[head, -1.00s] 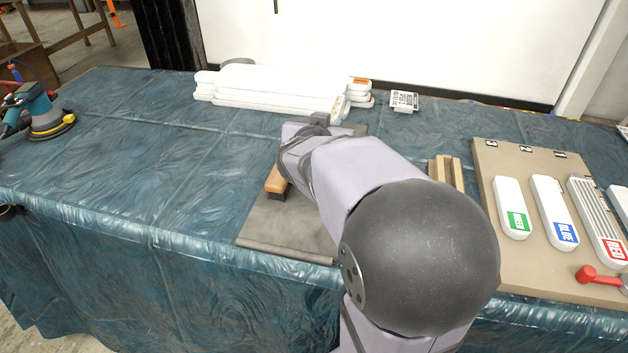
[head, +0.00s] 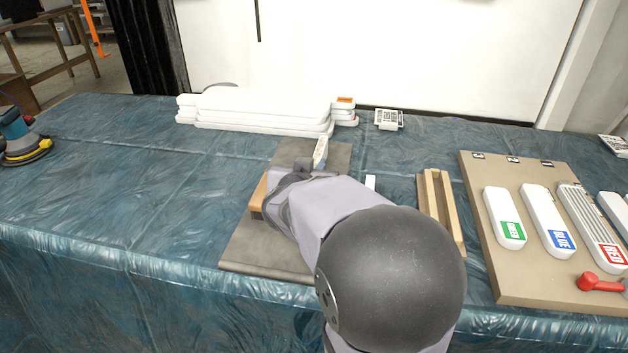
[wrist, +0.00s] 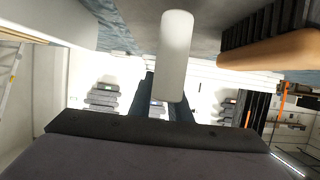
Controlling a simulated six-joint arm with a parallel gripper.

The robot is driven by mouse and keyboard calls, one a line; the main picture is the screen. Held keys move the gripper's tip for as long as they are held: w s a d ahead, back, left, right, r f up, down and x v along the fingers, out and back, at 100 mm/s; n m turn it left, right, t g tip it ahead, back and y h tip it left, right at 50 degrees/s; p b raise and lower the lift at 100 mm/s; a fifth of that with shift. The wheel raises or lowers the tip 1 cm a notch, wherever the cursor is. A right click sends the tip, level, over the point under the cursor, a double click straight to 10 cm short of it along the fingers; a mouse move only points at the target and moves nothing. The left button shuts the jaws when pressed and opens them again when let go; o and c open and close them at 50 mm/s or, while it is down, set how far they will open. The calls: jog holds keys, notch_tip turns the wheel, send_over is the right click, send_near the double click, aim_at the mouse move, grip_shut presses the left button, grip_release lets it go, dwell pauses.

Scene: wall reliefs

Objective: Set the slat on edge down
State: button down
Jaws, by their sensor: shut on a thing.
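The slat (head: 320,153) is a pale, narrow piece whose labelled end sticks up behind my gripper (head: 305,168) in the head view. In the wrist view the slat (wrist: 174,50) is a white rounded bar at top centre, with the dark fingers of my gripper (wrist: 168,108) at its lower end. My gripper is shut on it above the grey mat (head: 255,240). My arm hides most of the slat in the head view, and I cannot tell whether it touches the mat.
A brush with a tan wooden back (head: 258,194) lies on the mat just left of my gripper. A wooden channel (head: 447,215) and a board (head: 490,270) with labelled pieces are to the right. White slats (head: 260,108) are stacked behind.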

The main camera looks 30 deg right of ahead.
jog(key=shift+f+b, duration=0.8)
jog(key=shift+f, duration=0.8)
jog(key=shift+f, duration=0.15)
jog(key=c, duration=1.6)
grip_release()
jog(key=shift+c, duration=0.2)
jog(key=shift+s+a+r, duration=0.15)
jog(key=shift+a+r, duration=0.05)
jog(key=shift+r, duration=0.15)
jog(key=p+v, duration=0.2)
jog(key=v, duration=0.3)
jog(key=shift+s+a+r+p, duration=0.1)
jog(key=shift+s+a+p, duration=0.1)
jog(key=shift+p, duration=0.1)
jog(key=shift+s+a+r, duration=0.1)
jog(key=shift+s+a, duration=0.35)
jog(key=shift+s, duration=0.1)
